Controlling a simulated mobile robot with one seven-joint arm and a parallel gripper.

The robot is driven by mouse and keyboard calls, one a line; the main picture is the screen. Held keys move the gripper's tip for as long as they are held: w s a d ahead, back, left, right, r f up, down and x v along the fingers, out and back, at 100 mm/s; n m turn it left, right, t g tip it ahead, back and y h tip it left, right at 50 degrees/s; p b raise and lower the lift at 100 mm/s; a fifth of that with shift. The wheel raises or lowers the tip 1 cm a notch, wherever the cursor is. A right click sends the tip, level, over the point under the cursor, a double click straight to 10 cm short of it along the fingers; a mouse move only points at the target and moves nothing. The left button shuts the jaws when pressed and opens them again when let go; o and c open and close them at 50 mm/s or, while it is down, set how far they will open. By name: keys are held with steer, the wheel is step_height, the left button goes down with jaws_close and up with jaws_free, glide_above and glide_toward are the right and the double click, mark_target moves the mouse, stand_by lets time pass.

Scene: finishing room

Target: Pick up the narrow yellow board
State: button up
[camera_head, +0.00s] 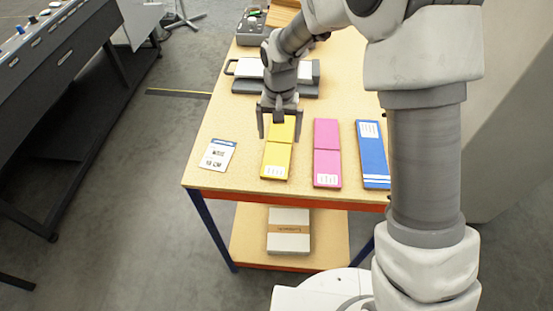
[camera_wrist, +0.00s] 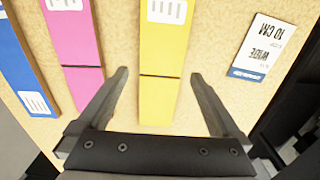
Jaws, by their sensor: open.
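The narrow yellow board (camera_head: 275,161) lies flat on the wooden table, with a dark line across it and a white label at its near end. It also shows in the wrist view (camera_wrist: 159,100), between the two fingers. My gripper (camera_head: 279,121) is open and empty above the board's far part. In the wrist view my gripper (camera_wrist: 158,75) has one finger on each side of the board, with bare table showing between. In the head view the gripper hides part of the board's far end. I cannot tell the exact height of the fingertips above the table.
A pink board (camera_head: 326,155) and a blue board (camera_head: 372,154) lie to the right of the yellow one. A printed card (camera_head: 217,154) lies to its left. A grey device (camera_head: 248,68) stands farther back. Bare table (camera_head: 222,115) shows left of the gripper.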

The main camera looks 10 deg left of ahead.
mark_target(278, 149)
step_height(278, 149, down, 5)
steer(key=shift+a+f+p, duration=0.1)
steer(key=shift+p, duration=0.2)
steer(key=c, duration=1.1)
